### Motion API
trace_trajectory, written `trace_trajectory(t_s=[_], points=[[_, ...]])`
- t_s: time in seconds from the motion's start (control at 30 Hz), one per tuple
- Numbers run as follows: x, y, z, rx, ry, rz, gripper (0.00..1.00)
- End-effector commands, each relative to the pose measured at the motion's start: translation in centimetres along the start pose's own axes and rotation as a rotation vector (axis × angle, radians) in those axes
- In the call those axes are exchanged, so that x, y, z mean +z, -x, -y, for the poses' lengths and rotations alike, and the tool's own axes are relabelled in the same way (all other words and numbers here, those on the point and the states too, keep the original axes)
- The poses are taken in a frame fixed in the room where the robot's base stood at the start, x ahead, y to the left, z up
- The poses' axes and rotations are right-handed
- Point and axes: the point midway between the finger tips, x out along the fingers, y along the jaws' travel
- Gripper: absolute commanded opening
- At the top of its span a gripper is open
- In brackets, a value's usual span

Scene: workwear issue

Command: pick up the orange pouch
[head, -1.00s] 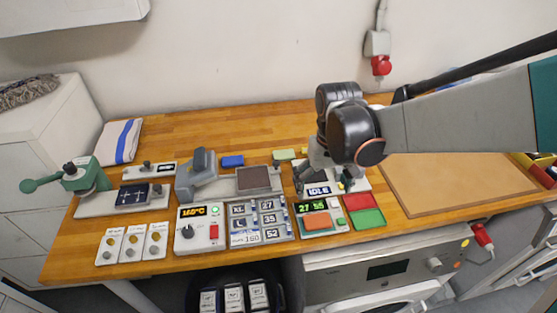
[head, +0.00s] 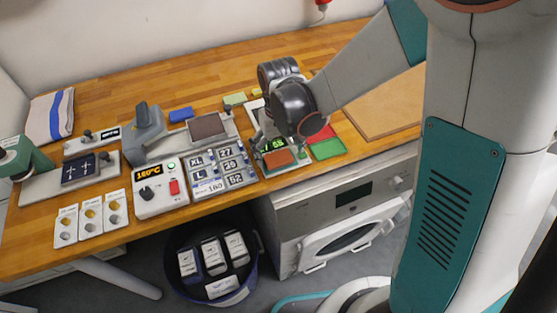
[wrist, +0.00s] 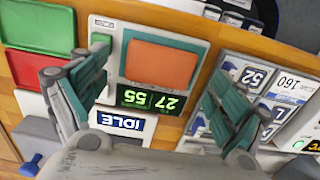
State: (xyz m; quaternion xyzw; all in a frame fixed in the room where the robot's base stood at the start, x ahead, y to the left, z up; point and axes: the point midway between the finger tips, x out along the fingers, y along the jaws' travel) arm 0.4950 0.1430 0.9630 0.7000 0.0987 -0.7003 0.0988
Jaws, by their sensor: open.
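The orange pouch (wrist: 160,63) lies flat on a small light-grey device with a green-lit display reading 27 55 (wrist: 152,99). It also shows in the head view (head: 279,158), just in front of that display. My gripper (wrist: 157,58) is open, with one finger on each side of the pouch in the wrist view. Nothing is between the fingers' pads that they touch. In the head view my gripper (head: 266,137) hangs low by the device and hides part of the display. How high the fingertips are above the pouch I cannot tell.
A red tray (wrist: 40,28) and a green tray (wrist: 38,66) sit beside the device. On its other side is a panel of size and number tiles (head: 222,173). An IDLE display (wrist: 125,122) is close by. A dark bin (head: 254,247) stands on the floor below.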

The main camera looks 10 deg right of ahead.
Motion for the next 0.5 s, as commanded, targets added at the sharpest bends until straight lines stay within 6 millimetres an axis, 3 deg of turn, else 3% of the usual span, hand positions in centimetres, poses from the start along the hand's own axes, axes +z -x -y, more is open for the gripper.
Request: trace_trajectory(t_s=[0.1,0.33,0.37,0.5], points=[[-0.04,-1.69,0.02,0.000,0.000,0.000,0.90],[0.00,-1.80,0.01,0.000,0.000,0.000,0.90],[0.00,-1.79,0.01,0.000,0.000,0.000,0.88],[0.00,-1.79,0.01,0.000,0.000,0.000,0.56]])
